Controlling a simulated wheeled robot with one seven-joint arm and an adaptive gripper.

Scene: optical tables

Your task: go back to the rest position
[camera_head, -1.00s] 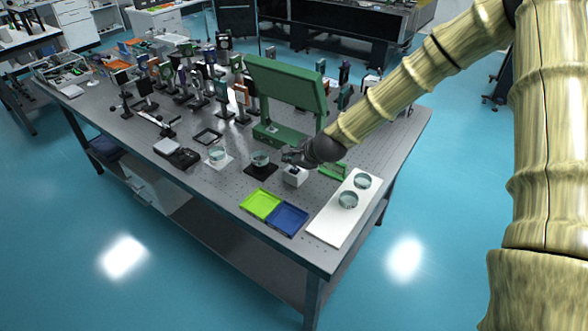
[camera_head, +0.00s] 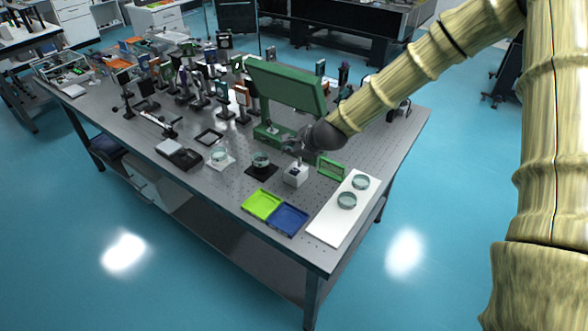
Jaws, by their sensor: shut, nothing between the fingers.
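My gripper (camera_head: 293,145) is at the end of my arm, which reaches in from the upper right. It is above the optical table (camera_head: 225,205), just behind and above a small white block (camera_head: 296,176) with a dark top. The gripper is small and dark in this view. Its fingers look shut and I see nothing held in them. A green panel on a green base (camera_head: 287,88) stands right behind the gripper, and my arm passes close to its right edge.
Glass dishes stand on a white board (camera_head: 328,229), on a black pad (camera_head: 257,174) and on a white pad (camera_head: 217,166). Lime (camera_head: 262,204) and blue (camera_head: 287,219) trays lie near the front edge. A small green frame (camera_head: 331,168) is right of the block. Optics crowd the back left.

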